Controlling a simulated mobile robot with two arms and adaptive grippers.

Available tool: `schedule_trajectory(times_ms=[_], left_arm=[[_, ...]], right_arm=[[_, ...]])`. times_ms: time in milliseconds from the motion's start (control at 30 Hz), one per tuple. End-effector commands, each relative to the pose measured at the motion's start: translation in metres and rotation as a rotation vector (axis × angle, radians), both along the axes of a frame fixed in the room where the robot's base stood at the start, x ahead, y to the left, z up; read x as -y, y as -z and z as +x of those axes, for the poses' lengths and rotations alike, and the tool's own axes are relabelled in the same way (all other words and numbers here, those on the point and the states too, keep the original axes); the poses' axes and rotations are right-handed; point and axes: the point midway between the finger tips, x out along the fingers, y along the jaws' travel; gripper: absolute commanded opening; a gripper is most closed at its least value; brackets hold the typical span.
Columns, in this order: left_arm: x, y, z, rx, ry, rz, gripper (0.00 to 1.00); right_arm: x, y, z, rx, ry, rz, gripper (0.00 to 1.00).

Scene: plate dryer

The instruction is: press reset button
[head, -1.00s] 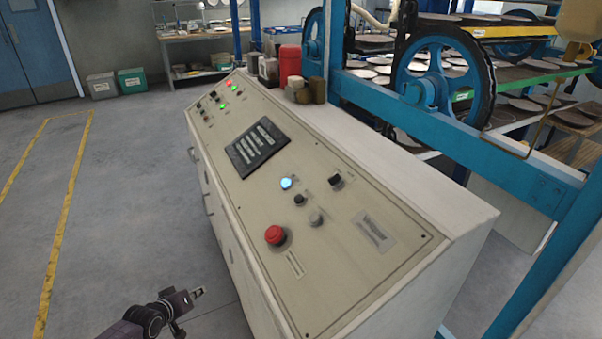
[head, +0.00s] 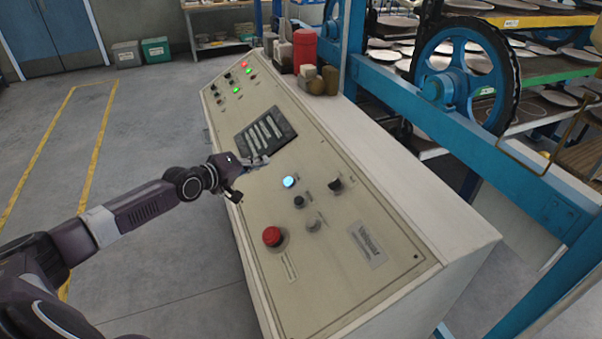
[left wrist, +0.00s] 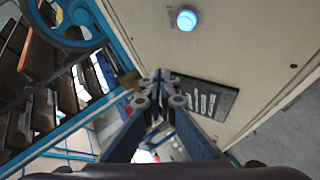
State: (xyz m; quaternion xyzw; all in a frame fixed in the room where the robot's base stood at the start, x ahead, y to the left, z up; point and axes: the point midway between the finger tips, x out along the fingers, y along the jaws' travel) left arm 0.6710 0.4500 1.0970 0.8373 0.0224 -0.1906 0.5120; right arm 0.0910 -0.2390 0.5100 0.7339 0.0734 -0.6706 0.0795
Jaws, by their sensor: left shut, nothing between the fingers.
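The sloped cream control panel (head: 322,262) fills the middle of the head view. It carries a lit blue button (head: 289,181), a red mushroom button (head: 272,236), a black knob (head: 335,184), a small black button (head: 298,201) and a grey one (head: 313,224). Their labels are too small to read. My left gripper (head: 264,160) is shut and empty over the panel, near the dark display, up and left of the blue button. The left wrist view shows its closed fingertips (left wrist: 161,76) apart from the blue button (left wrist: 186,19). My right gripper is out of view.
Small lit indicators (head: 240,78) sit at the panel's far end. A red canister (head: 304,48) and brown jars stand behind. A blue machine frame with a wheel (head: 465,78) borders the right. The floor at left is open.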

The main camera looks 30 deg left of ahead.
Motion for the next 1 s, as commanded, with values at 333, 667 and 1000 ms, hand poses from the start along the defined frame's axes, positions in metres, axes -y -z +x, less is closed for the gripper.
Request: schedule_trajectory(times_ms=[333,667,1000], left_arm=[[0.003,-0.013,0.001,0.006,0.002,-0.021,0.0],[0.005,-0.002,0.005,0.007,0.001,-0.022,0.0],[0.021,0.04,0.023,0.006,0.002,-0.022,0.0]], right_arm=[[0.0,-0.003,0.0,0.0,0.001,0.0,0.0],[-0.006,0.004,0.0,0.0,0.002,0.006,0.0],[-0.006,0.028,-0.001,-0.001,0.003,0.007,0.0]])
